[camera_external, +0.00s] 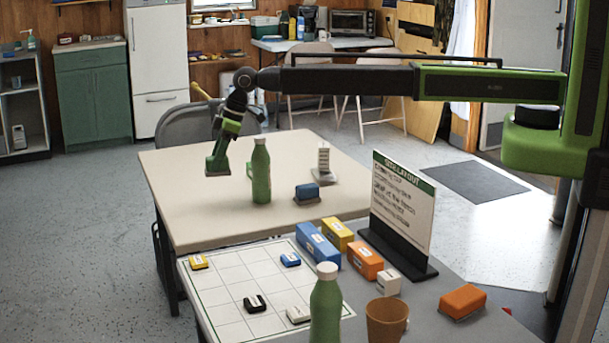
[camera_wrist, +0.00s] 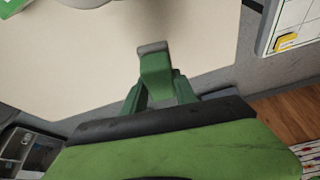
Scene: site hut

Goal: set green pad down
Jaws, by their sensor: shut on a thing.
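My gripper (camera_external: 221,146) is at the left part of the beige table (camera_external: 185,205), pointing down. It is shut on the green pad (camera_external: 217,164), a small green block with a grey underside. In the wrist view the pad (camera_wrist: 155,66) sits between the two green fingers, its grey face at the far end, with bare tabletop behind it. I cannot tell whether the pad touches the table or hangs just above it.
A green bottle (camera_external: 261,172) stands close right of the pad. A blue block with a grey base (camera_external: 307,193) and a grey-white device (camera_external: 323,165) are farther right. A gridded board (camera_external: 232,272) with small blocks lies in front. The table's front left is clear.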

